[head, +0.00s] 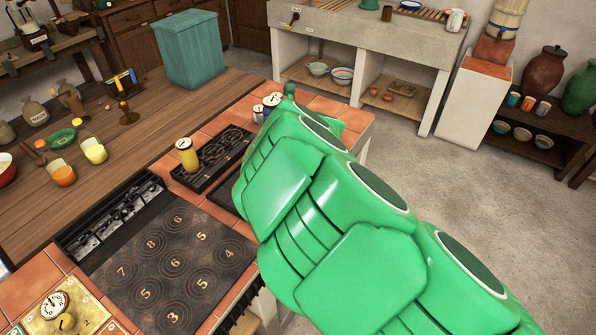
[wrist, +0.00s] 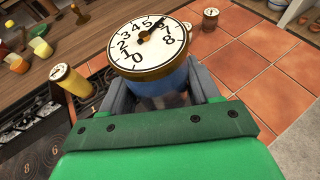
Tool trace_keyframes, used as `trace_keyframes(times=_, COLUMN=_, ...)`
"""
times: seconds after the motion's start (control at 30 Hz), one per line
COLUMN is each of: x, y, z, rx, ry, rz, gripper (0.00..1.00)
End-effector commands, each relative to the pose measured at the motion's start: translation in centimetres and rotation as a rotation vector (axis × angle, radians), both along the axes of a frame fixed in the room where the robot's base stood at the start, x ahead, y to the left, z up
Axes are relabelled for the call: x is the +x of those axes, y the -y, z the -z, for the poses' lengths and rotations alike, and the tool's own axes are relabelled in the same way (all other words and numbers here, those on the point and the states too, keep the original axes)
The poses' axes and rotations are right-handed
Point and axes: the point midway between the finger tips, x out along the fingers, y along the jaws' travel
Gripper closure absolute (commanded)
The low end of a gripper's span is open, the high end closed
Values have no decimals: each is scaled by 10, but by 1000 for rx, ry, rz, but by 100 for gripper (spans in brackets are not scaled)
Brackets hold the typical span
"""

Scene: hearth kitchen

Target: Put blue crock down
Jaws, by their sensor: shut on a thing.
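The blue crock (wrist: 160,82) has a round white dial with numbers and a pointer on its brown-rimmed top. My gripper (wrist: 163,92) is shut on it, with a grey finger on each side. Its base is hidden, so I cannot tell whether it touches the tiles. In the head view my green arm hides most of the gripper, and a dial-topped crock, seemingly the blue one (head: 272,99), shows just left of it. A small brown crock (wrist: 210,18) stands on the tiles.
The orange tiled counter (wrist: 250,70) has bare room right of the held crock. The dark hob (head: 165,255) with numbered rings lies at the near left. A wooden worktop (head: 130,150) holds cups, sacks and a teal bin (head: 190,50).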

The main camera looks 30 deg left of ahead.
Motion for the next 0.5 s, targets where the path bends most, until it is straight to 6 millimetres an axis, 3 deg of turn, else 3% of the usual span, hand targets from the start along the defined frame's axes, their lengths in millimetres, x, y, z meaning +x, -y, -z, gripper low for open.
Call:
trace_keyframes(times=0.2, x=-3, y=47, z=6, rx=-3, ry=-3, rz=4, gripper=84)
trace_keyframes(times=0.5, x=-25, y=105, z=15, rx=0, ry=-1, rz=-5, gripper=84)
